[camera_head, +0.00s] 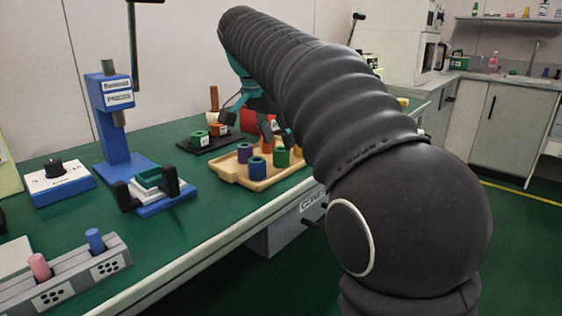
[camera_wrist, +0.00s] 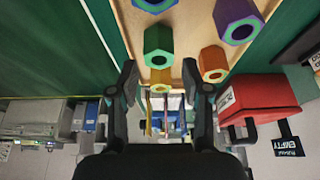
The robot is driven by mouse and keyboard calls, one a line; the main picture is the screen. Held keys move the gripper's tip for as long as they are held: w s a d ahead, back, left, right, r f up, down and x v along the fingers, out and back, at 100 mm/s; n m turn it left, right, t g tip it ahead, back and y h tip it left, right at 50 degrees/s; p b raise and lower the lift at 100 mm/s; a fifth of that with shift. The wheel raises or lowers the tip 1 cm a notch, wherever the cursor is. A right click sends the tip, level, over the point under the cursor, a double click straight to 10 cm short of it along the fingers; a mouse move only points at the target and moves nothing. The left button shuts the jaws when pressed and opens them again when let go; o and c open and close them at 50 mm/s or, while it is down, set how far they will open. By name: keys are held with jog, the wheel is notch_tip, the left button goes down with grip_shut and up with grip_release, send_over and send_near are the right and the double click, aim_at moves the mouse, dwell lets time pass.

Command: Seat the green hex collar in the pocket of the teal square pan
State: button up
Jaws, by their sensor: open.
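The green hex collar (camera_head: 281,158) stands in the wooden tray, and in the wrist view (camera_wrist: 158,42) its open bore faces me. My gripper (camera_head: 258,126) is over the tray, partly hidden by my arm in the head view. In the wrist view its fingers (camera_wrist: 160,78) are apart with nothing held, and the green collar shows ahead of the gap between them, clear of both tips. A teal square piece (camera_head: 148,178), seemingly the pan, sits on the blue press's bed between black posts. Its pocket is too small to make out.
The wooden tray (camera_head: 226,174) also holds purple (camera_head: 245,152), blue (camera_head: 257,168) and orange (camera_wrist: 212,62) collars. A black board (camera_head: 193,148) with collars lies behind it. A red bin (camera_wrist: 260,97) is close beside my gripper. Bench is clear between press and tray.

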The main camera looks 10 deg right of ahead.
aim_at(281, 148)
jog(key=shift+b+x, duration=0.4)
jog(key=shift+x, duration=1.45)
jog(key=shift+s+a, duration=0.1)
jog(key=shift+s, duration=0.05)
grip_shut()
